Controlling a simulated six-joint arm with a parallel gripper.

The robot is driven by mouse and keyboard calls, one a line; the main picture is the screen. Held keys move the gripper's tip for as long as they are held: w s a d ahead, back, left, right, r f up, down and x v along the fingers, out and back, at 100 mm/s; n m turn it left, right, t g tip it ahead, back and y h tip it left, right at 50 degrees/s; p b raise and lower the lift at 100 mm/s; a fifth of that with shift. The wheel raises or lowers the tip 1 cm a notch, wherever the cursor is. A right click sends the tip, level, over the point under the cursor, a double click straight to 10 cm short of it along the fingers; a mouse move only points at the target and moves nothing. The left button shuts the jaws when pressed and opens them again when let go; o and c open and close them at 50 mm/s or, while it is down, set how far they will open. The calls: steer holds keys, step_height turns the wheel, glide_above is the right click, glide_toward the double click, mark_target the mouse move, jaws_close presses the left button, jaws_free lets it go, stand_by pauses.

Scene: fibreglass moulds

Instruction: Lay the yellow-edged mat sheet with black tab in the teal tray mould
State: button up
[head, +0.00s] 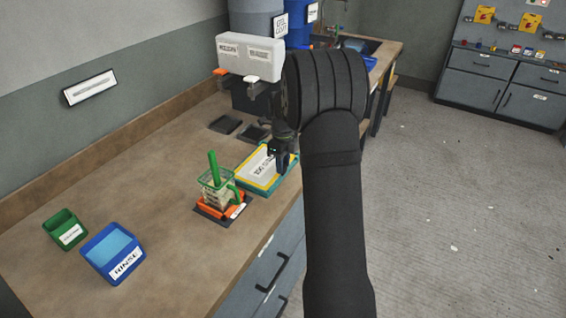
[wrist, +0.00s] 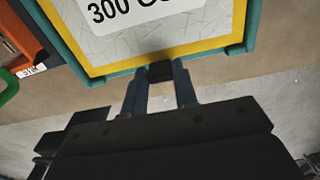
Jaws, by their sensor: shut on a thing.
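The mat sheet (wrist: 125,42) is pale with a yellow edge and a white label reading "300" and more text that is cut off. It lies over the teal tray mould (wrist: 247,30), whose rim shows around it on the sides in view. In the head view the sheet (head: 251,168) and the teal mould (head: 265,188) are on the bench below my gripper. My gripper (wrist: 160,76) is shut on the black tab at the sheet's near edge. I cannot tell whether the sheet rests on the mould floor. In the head view my gripper (head: 282,168) is partly hidden by my arm.
An orange scale (head: 222,206) bearing a clear green-rimmed cup with a green stick stands just left of the mould. A blue rinse bin (head: 112,254) and a green bin (head: 65,230) stand at the near left. Dark pads (head: 226,125) lie behind. Bare bench lies between.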

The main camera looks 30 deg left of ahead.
steer(key=o, duration=1.1)
steer(key=shift+c, duration=0.2)
step_height(320, 180, up, 17)
steer(key=shift+r, duration=0.2)
steer(key=shift+f, duration=0.1)
step_height(320, 180, down, 17)
steer(key=shift+f, duration=0.15)
steer(key=shift+r, duration=0.2)
